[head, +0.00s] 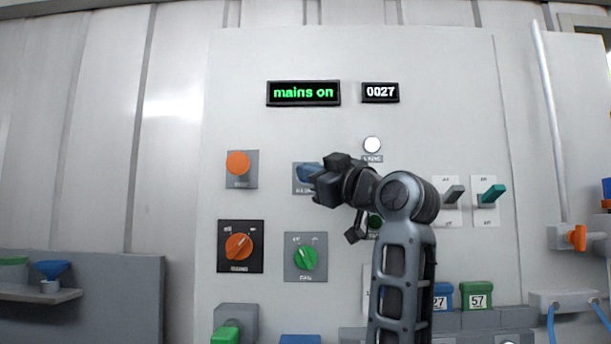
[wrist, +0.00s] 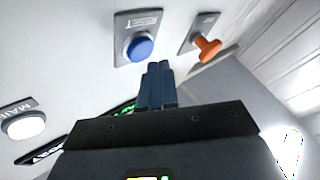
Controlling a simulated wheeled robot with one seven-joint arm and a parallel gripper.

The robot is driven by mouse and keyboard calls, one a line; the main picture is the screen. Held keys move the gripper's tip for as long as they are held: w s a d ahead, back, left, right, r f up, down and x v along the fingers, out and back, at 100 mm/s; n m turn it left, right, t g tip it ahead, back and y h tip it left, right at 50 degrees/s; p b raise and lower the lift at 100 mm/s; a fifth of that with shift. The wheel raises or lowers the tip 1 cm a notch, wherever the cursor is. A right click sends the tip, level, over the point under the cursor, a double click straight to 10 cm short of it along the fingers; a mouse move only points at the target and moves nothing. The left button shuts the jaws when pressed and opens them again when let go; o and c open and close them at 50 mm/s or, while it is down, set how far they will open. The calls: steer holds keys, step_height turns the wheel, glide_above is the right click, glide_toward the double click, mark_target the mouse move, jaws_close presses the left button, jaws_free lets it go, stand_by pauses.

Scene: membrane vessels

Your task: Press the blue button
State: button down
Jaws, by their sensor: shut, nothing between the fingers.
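The blue button (wrist: 140,48) is round and sits on a grey labelled plate on the pale panel in the wrist view. In the head view the blue button (head: 307,172) is left of my gripper (head: 320,184), which hides the right part of its plate. My gripper's two blue-grey fingers (wrist: 158,68) are together, with nothing between them. In the wrist view their tips appear just below and right of the button. I cannot tell whether they touch it.
An orange button (head: 238,163) is left of the blue one; it also shows in the wrist view (wrist: 207,48). Orange (head: 239,246) and green (head: 306,257) rotary knobs are below. A white button (head: 372,145) is at upper right. A display (head: 303,93) reads "mains on".

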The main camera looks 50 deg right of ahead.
steer(key=s+a, duration=0.1)
steer(key=a, duration=0.1)
steer(key=s+a, duration=0.2)
steer(key=shift+p, duration=0.4)
steer(key=shift+f, duration=0.1)
stand_by(0.7)
